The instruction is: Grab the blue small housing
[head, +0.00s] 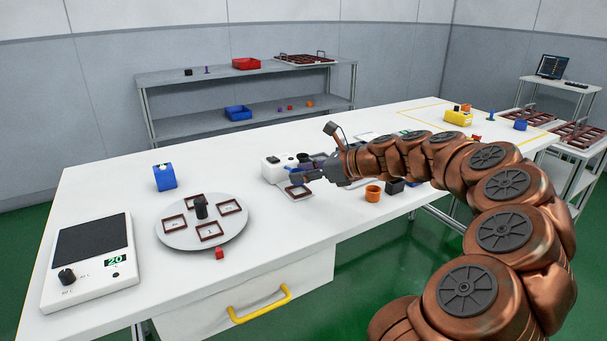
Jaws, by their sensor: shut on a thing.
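My gripper (299,175) is low over the middle of the white table, beside a white device (277,168). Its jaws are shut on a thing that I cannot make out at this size. Several blue things show. A blue box (164,178) with a pale top stands on the left of the table. A small blue piece (520,125) stands at the far right end. Another bit of blue (413,187) shows near my arm, partly hidden. I cannot tell which of these is the small housing.
An orange cup (373,193) and a black box (395,186) stand close to my arm. A round turntable (176,235) with framed pockets, a small red block (219,253) and a scale (118,280) are on the left. A yellow bin (458,118) is at the back right.

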